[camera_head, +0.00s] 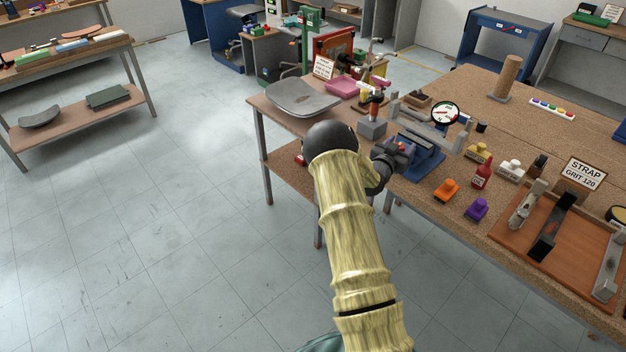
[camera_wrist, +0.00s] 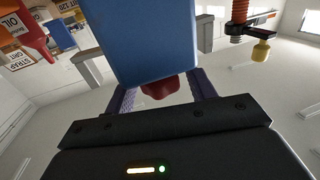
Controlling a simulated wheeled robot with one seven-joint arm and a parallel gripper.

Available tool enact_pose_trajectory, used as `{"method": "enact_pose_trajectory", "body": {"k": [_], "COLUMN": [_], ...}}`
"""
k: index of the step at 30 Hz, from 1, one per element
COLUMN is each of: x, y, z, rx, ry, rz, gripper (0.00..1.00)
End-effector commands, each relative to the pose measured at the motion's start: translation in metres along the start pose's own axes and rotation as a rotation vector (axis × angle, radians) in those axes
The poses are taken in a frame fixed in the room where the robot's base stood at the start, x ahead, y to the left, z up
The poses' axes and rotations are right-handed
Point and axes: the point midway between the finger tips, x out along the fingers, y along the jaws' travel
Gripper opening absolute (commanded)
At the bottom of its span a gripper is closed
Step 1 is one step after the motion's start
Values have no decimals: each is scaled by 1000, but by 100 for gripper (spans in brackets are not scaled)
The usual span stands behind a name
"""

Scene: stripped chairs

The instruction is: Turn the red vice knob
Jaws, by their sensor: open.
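The blue vice (camera_head: 425,165) stands at the near edge of the brown workbench. In the wrist view, its blue body (camera_wrist: 155,40) fills the upper middle. The red knob (camera_wrist: 162,87) shows just below that body, between the two purple fingers of my gripper (camera_wrist: 163,92). The fingers are open, one on each side of the knob; I cannot tell whether they touch it. In the head view, my gripper (camera_head: 395,151) is at the near side of the vice, and the knob is not clearly visible there.
A dial gauge (camera_head: 445,112) is beside the vice. A red bottle (camera_head: 483,171), an orange block (camera_head: 446,190) and a purple block (camera_head: 477,209) stand to the right. A wooden tray (camera_head: 570,243) holds clamps. The floor (camera_head: 180,220) on the left is clear.

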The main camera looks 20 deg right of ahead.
Motion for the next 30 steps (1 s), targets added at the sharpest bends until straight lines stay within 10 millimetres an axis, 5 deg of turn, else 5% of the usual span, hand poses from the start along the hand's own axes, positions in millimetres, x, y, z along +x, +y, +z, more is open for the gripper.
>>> {"method": "enact_pose_trajectory", "body": {"k": [23,30], "x": [0,-28], "y": [-1,-10], "z": [-1,2], "rx": [2,1], "ry": [-1,-2], "rz": [293,298], "gripper": [55,55]}}
